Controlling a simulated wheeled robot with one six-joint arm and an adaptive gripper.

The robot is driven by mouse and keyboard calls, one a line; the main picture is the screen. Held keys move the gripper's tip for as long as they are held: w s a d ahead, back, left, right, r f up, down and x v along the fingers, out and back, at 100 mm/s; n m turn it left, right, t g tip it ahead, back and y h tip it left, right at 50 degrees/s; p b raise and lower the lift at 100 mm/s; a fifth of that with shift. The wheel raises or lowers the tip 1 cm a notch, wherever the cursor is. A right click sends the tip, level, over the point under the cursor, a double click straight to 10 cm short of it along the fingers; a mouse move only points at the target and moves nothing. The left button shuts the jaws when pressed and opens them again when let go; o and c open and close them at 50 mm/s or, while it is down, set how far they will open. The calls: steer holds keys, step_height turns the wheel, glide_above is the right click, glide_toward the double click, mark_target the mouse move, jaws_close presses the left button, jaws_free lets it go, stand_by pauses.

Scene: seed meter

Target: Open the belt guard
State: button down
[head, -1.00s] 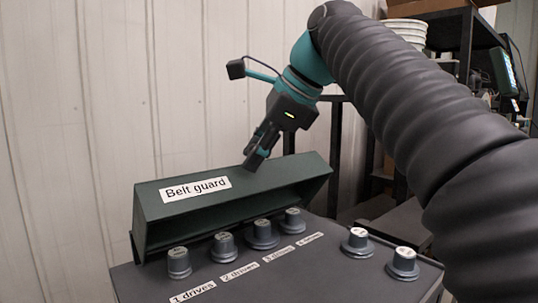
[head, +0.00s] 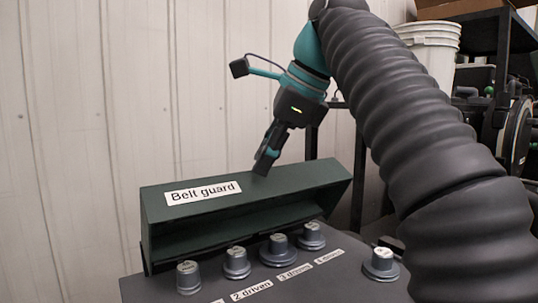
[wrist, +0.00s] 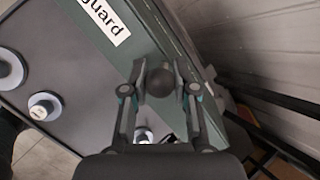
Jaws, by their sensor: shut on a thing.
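The belt guard (head: 270,195) is a long dark green cover with a white "Belt guard" label, at the back of the grey machine top. Its labelled panel slopes, and a dark recess shows below it. In the wrist view the guard (wrist: 150,35) runs diagonally, with part of its label visible. My gripper (head: 263,168) points down at the guard's upper edge, right of the label. In the wrist view my gripper (wrist: 159,80) is shut on a dark round knob (wrist: 159,83). The knob is hidden by the fingers in the head view.
Several grey round pulleys (head: 278,251) stand in a row in front of the guard, with "driven" labels before them. Another pulley (head: 381,264) stands to the right. A pale panelled wall (head: 80,120) is close behind. White buckets (head: 430,50) and shelving are at the back right.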

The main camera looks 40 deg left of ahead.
steer(key=shift+a, duration=0.1)
steer(key=c, duration=0.9)
jaws_free()
